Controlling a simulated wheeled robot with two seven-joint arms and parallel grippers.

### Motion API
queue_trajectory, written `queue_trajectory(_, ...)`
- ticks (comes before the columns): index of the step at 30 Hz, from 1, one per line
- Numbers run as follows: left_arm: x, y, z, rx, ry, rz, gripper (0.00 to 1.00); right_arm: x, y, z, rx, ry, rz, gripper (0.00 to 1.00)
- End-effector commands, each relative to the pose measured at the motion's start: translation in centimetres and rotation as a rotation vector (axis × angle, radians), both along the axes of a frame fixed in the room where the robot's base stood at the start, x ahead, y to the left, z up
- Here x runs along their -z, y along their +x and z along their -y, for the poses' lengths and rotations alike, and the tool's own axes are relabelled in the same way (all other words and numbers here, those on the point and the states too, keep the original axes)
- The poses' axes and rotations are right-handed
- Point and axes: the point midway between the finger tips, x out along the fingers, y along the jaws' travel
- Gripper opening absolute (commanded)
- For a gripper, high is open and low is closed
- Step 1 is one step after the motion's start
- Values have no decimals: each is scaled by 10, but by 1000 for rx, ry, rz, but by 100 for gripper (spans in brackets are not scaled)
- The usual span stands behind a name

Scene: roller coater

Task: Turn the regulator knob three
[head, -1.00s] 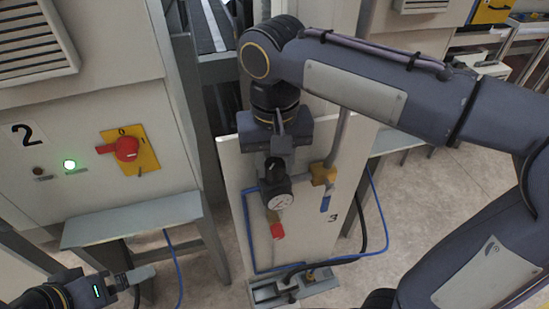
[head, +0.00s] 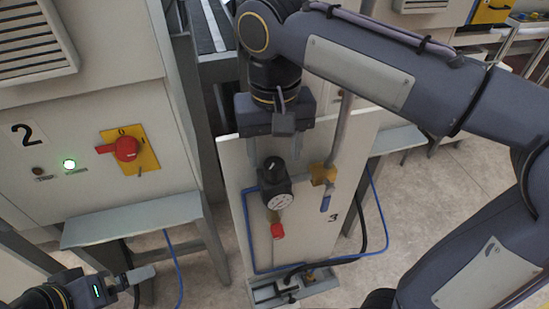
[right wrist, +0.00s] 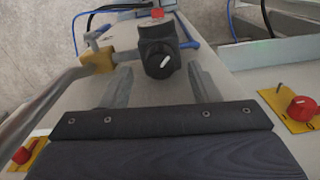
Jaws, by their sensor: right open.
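The regulator (head: 275,185) is on the white panel marked 3, with a black knob (head: 272,165) on top, a round white gauge and a red part below. In the right wrist view the knob (right wrist: 159,60) faces the camera with a white pointer mark on it. My right gripper (head: 283,130) is above the knob in the head view. In the right wrist view its fingers (right wrist: 160,88) are apart, one on each side below the knob, with nothing between them. My left gripper (head: 138,275) is at the lower left, away from the panel; its jaw opening is unclear.
A yellow valve (head: 322,173) with a blue handle sits just right of the regulator on a grey pipe. A blue hose (head: 247,230) runs along the panel.

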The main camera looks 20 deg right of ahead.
Motion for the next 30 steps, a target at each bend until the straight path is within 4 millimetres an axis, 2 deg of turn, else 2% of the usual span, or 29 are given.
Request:
queue_trajectory(4, 0, 0, 0, 0, 0, 0, 100, -26, 1, -1, -1, 2, 2, 55)
queue_trajectory(9, -1, 0, 0, 0, 0, 0, 100, -43, 0, -1, -2, 1, 1, 55)
queue_trajectory(30, -1, 0, 0, 0, 0, 0, 100, -46, 0, 0, -1, 0, -1, 55)
